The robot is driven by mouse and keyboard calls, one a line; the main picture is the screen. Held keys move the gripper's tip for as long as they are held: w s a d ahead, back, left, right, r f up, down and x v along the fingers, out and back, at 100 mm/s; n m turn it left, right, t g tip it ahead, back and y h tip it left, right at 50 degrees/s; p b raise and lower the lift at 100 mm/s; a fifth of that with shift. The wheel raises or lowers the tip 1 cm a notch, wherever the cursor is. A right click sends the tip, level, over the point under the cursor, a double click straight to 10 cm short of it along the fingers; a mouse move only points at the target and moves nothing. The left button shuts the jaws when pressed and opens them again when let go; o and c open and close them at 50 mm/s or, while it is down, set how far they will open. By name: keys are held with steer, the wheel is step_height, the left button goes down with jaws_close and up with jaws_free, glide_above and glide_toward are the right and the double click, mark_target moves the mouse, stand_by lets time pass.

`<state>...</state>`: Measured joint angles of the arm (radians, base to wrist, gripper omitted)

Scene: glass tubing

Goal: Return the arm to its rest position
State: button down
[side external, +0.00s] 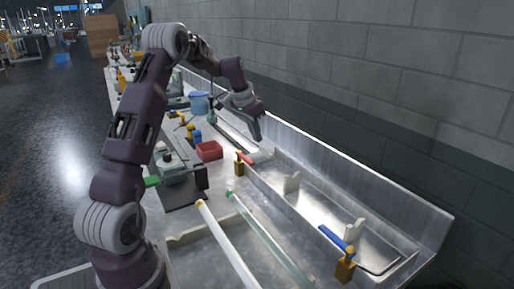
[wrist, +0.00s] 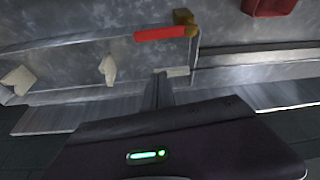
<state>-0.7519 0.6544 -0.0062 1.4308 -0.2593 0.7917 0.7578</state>
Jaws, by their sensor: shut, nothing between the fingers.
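My arm is bent, reaching up and across from the left. A white tube with an orange end (side external: 226,243) and a clear tube with a green end (side external: 266,236) lie on the bench, well away from the gripper.
A red-handled brass valve (side external: 250,158) (wrist: 162,33) and a red bin (side external: 209,151) (wrist: 268,6) are near the gripper. Cream supports (side external: 291,183) (wrist: 107,69) stand in the trough (side external: 318,207). A blue-handled valve (side external: 337,240) is at front right. A grey block wall (side external: 400,90) bounds the bench.

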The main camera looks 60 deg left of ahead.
steer(key=s+d+r, duration=0.5)
steer(key=d+r, duration=0.2)
steer(key=d, duration=0.4)
steer(key=s+d+r, duration=0.4)
steer(key=d+r, duration=0.2)
steer(key=d, duration=0.4)
steer(key=s+d+f+t, duration=0.1)
steer(key=s+d, duration=0.5)
steer(key=s, duration=0.4)
steer(key=s+d+f+m, duration=0.1)
steer(key=s+d+f, duration=0.1)
steer(key=s+d, duration=0.4)
steer(key=s, duration=0.4)
steer(key=shift+s+d+f+m+t+h, duration=0.15)
steer(key=shift+s+d+m+t+h, duration=0.15)
steer(key=shift+s+d+t, duration=0.1)
